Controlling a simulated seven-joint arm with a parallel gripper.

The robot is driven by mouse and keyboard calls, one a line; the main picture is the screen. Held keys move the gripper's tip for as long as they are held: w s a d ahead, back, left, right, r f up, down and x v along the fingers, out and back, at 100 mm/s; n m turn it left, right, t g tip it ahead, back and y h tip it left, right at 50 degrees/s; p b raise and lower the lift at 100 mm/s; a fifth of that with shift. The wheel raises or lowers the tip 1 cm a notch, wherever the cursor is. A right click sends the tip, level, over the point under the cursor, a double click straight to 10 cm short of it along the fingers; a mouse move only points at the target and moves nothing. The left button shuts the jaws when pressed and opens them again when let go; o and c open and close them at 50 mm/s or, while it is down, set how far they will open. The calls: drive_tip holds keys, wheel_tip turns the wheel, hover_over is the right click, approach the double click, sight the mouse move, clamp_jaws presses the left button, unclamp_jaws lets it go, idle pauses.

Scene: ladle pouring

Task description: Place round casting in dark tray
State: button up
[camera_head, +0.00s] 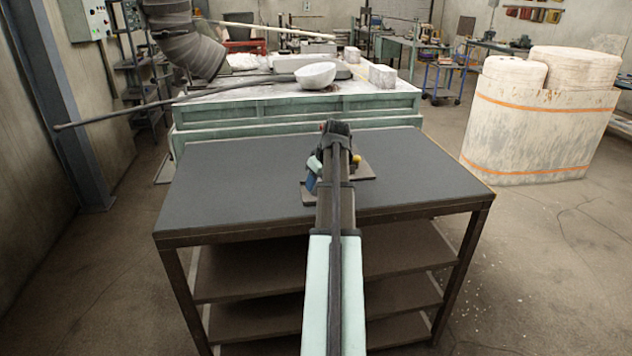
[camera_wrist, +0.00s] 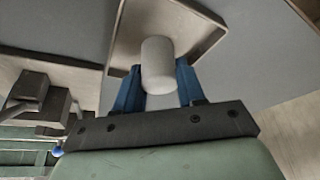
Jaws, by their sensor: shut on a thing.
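A pale round casting (camera_wrist: 158,65), a short smooth cylinder, is between the blue fingers of my gripper (camera_wrist: 158,85), which is shut on it. In the wrist view the casting lies within the outline of the tray (camera_wrist: 213,42), which has a raised rim. I cannot tell whether it touches the tray floor. In the head view the dark tray (camera_head: 367,171) lies on the dark worktable. My arm and gripper (camera_head: 322,172) cover much of the tray there and hide the casting.
The worktable top (camera_head: 235,180) is clear on both sides of the tray. Behind it stands a green bench (camera_head: 300,108) with a white bowl (camera_head: 315,75) and a long-handled rod (camera_head: 165,102).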

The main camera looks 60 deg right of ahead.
drive_tip(key=shift+f, duration=0.1)
drive_tip(key=o, duration=1.1)
drive_tip(key=shift+o, duration=0.2)
drive_tip(key=v, duration=1.2)
drive_tip(key=shift+w, duration=0.15)
